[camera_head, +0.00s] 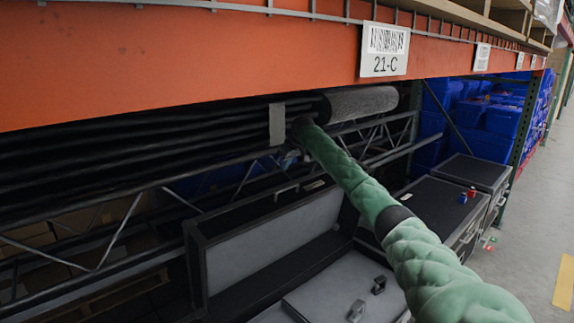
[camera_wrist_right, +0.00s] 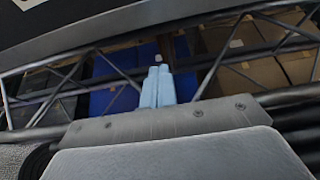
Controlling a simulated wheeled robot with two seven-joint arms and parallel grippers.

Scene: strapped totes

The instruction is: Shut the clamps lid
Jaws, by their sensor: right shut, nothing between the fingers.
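A black case (camera_head: 350,253) with grey lining stands open below the shelf in the head view. Its raised lid (camera_head: 275,240) stands tilted up at the back left, grey on its inner face. Two small metal and dark pieces (camera_head: 356,311) lie in the case on the grey lining. My right arm crosses over the case, and its hand is above and behind the lid, mostly hidden by the arm. In the right wrist view my right gripper (camera_wrist_right: 157,85) has its pale blue fingers together and empty. My left gripper is not in view.
An orange shelf beam (camera_head: 200,50) and black long bundles (camera_head: 130,140) hang close above the hand. Metal truss bars (camera_head: 120,235) run behind the lid. Closed black cases (camera_head: 447,205) stand to the right, with blue bins (camera_head: 500,120) behind.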

